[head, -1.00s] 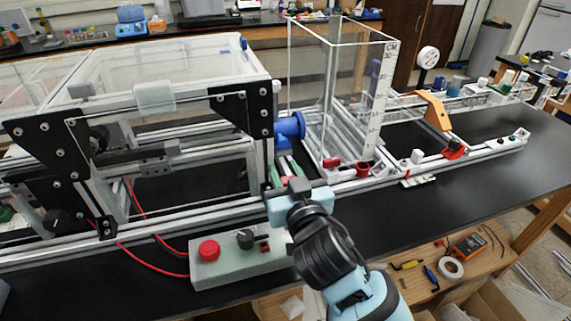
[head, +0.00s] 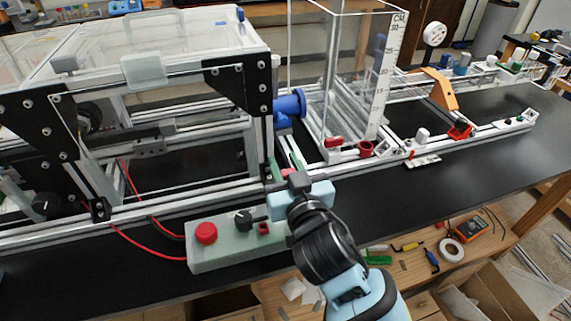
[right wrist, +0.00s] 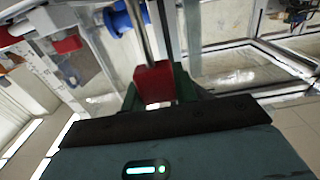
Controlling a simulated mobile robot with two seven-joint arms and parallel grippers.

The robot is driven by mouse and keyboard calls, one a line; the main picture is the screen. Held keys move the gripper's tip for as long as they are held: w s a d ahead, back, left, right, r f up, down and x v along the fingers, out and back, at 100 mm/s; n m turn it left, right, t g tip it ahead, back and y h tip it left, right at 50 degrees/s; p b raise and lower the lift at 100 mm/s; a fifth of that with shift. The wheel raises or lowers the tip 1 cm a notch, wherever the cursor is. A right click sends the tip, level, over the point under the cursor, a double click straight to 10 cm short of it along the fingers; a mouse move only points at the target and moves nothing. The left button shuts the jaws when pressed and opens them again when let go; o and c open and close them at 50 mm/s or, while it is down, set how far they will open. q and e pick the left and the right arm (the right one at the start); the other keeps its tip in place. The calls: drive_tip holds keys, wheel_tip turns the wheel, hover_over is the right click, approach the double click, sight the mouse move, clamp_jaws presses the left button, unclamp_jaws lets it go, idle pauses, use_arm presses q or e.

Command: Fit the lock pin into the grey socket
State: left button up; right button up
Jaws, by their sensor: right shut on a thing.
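My right gripper (right wrist: 160,92) has green fingers and is shut on the lock pin (right wrist: 153,82), which shows a red block-like head and a thin metal shaft pointing away from the hand. In the head view my right gripper (head: 285,166) is at the front rail, below the blue flanged part (head: 289,104) and left of the clear tank. The wrist hides most of the pin there. I cannot tell for certain which part is the grey socket. The pin's far end runs out of the wrist view. My left gripper is not in view.
A control box with a red button (head: 206,233) stands just left of my right wrist. The clear tank (head: 345,75) rises behind and right of the gripper. A red cup-like part (head: 366,149) sits on the rail. The black tabletop (head: 470,160) is clear at front right.

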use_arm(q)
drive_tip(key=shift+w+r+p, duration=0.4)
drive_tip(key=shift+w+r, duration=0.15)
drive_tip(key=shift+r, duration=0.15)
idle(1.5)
